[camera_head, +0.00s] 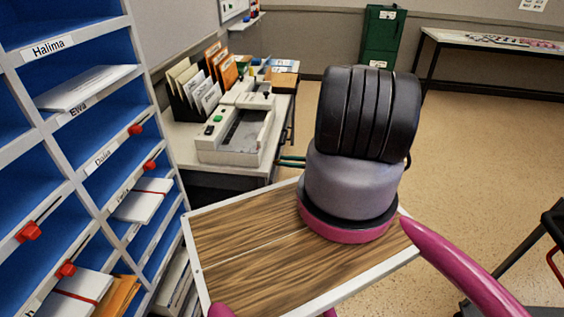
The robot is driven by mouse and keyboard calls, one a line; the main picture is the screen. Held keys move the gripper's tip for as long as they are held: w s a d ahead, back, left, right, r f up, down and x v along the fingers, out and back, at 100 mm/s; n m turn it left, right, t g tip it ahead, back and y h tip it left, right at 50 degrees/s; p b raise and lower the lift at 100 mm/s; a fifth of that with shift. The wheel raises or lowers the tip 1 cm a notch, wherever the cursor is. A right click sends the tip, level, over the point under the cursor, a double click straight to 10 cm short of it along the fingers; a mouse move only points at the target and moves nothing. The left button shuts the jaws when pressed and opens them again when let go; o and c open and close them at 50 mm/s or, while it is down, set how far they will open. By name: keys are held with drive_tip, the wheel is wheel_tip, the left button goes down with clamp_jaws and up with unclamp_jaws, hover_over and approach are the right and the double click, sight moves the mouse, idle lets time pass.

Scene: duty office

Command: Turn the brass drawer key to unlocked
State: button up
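I do not see a brass drawer key or a drawer lock in the head view. My gripper is not in view either. A thick grey and black part of my own body stands in the middle right and hides some of the floor and the room behind it. A desk (180,137) stands behind the rack at the left centre. Its front below the top is dark, and I cannot make out a drawer or keyhole there.
A blue and white pigeonhole rack (144,62) with red tags fills the left side. The desk bears a grey machine (213,152) and upright folders (182,75). A green cabinet (383,38) and a table (438,36) stand at the back.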

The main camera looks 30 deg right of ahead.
drive_tip(key=shift+x, duration=0.85)
clamp_jaws()
drive_tip(key=shift+m, duration=0.4)
drive_tip(key=m, duration=1.1)
drive_tip(key=w+f+m, duration=0.1)
drive_tip(key=m, duration=0.5)
drive_tip(key=shift+d, duration=0.3)
